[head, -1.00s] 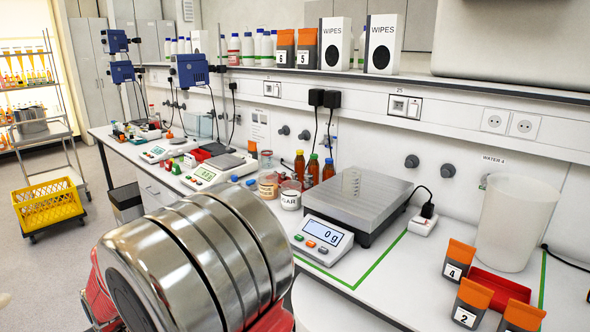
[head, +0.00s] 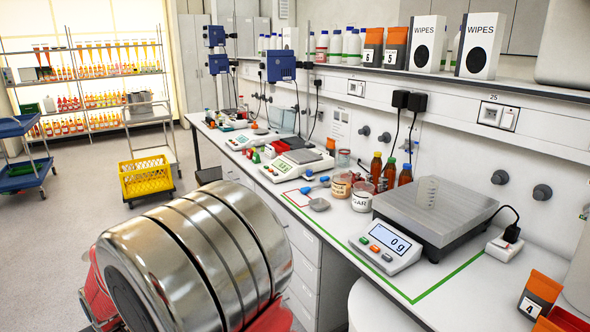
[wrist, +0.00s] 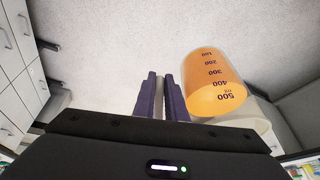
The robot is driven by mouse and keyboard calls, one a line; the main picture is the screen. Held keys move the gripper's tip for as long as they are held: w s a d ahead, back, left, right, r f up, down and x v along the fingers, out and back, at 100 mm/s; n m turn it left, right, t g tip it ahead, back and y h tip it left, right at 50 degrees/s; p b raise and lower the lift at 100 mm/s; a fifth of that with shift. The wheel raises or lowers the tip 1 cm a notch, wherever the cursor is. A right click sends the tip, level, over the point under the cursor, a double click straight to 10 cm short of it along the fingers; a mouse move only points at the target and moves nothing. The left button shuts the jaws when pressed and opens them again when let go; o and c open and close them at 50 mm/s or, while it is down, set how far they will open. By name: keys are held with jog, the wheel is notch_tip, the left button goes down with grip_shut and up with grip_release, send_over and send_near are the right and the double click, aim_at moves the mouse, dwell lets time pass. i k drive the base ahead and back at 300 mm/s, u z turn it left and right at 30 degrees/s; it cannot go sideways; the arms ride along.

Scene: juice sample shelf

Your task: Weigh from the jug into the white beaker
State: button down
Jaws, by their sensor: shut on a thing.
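In the wrist view, the two dark purple fingers of my gripper (wrist: 161,97) are close together, with a narrow pale strip between them that looks like the jug's handle. The jug (wrist: 213,82), filled with orange liquid and marked 100 to 500, is just right of the fingers, above the floor. In the head view, my gripper and the jug are hidden. The scale (head: 460,212) reads 0 g on its display (head: 390,246). Faint graduations of what may be a clear vessel (head: 428,190) show over its plate. A large whitish vessel (head: 580,275), possibly the white beaker, is cut off at the right edge.
Left of the scale stand a sugar tub (head: 362,198), brown bottles (head: 390,173) and a smaller balance (head: 297,163). An orange-topped pouch (head: 540,294) stands at the right. A yellow crate (head: 147,178) is on the floor. Open floor lies to the left.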

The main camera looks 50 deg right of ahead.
aim_at(428, 187)
jog(key=z, duration=0.3)
jog(key=k, duration=0.8)
jog(key=z, duration=0.6)
jog(key=k, duration=0.5)
jog(key=z, duration=0.05)
jog(key=i, duration=1.4)
jog(key=u, duration=0.25)
